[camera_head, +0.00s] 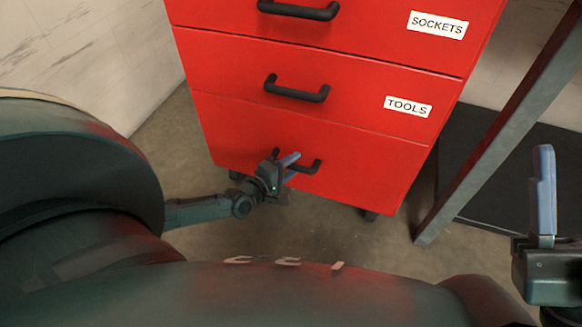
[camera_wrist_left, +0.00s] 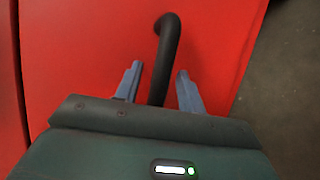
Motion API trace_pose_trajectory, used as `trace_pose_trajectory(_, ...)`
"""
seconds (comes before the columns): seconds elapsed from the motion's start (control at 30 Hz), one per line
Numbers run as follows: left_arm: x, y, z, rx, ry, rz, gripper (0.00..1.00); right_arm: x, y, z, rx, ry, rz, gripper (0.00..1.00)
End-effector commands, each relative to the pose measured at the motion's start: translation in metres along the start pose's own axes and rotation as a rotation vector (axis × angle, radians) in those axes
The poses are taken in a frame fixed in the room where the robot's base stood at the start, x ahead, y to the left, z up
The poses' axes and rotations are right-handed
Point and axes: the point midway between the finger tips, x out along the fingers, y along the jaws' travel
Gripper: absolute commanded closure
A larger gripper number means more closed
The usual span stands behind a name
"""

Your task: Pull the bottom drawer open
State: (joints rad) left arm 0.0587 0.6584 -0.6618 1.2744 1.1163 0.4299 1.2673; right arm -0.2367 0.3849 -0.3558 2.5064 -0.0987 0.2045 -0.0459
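The bottom drawer (camera_head: 375,160) is the lowest red front of the cabinet and looks shut, flush with the fronts above. Its black bar handle (camera_head: 314,168) is partly hidden by my left gripper (camera_head: 288,168). In the left wrist view, the handle (camera_wrist_left: 168,45) passes between the two blue fingers of the left gripper (camera_wrist_left: 158,85). The fingers are apart, with a visible gap on each side of the bar. My right gripper (camera_head: 545,190) is at the right edge, away from the cabinet, its blue finger pointing up. I cannot tell its opening.
The drawer above (camera_head: 350,88) is labelled TOOLS and the top one (camera_head: 375,30) SOCKETS; both have black handles. A slanted grey post (camera_head: 480,165) stands right of the cabinet, with a dark mat (camera_head: 490,180) behind it. Bare floor (camera_head: 320,225) lies in front of the cabinet.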

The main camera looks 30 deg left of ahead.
Motion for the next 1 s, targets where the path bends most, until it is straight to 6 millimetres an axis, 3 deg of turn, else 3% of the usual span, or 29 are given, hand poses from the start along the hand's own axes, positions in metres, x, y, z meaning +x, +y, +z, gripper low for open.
trace_pose_trajectory(0.17, -0.0001, 0.0002, 0.0002, 0.0, 0.0, 0.0, 0.6, 0.0002, 0.0002, -0.0004, -0.001, 0.001, 0.0, 0.5)
trace_pose_trajectory(0.67, -0.0004, 0.0, 0.0002, 0.001, 0.0, 0.0, 1.0, 0.0002, 0.0003, -0.0003, 0.0, 0.0, 0.0, 0.5)
trace_pose_trajectory(1.0, -0.0007, -0.0002, 0.0003, 0.001, -0.001, -0.001, 1.0, 0.0002, 0.0002, -0.0003, 0.0, -0.001, 0.0, 0.5)
